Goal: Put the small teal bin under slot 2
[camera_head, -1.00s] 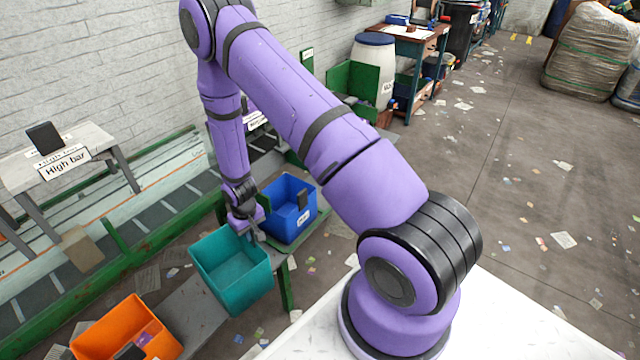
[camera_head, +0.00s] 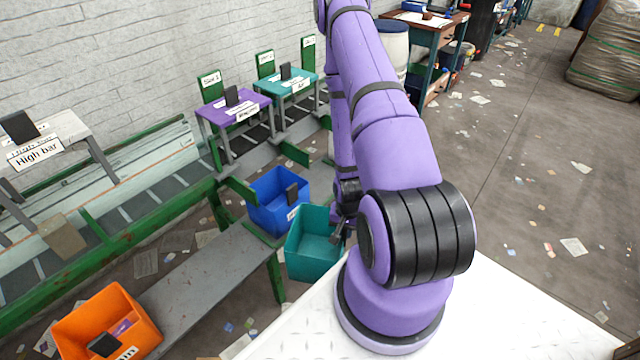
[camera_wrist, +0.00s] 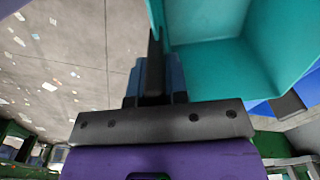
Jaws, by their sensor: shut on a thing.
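The small teal bin (camera_head: 310,262) is held by my gripper (camera_head: 339,232), which is shut on the bin's right wall in the head view. The bin is upright and looks empty inside. It hangs to the right of the shelf end, next to my white base. In the wrist view the teal bin (camera_wrist: 215,55) fills the upper right, with my gripper (camera_wrist: 154,50) on its wall. The slot 1 sign (camera_head: 210,80) stands on a green post at the back. Two more green posts stand to its right; the middle sign (camera_head: 265,58) is too small to read surely.
An orange bin (camera_head: 85,330) is at the front left. Purple (camera_head: 228,112) and teal (camera_head: 290,88) stands and a High bar (camera_head: 60,130) rise over the belt. Open floor lies right.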

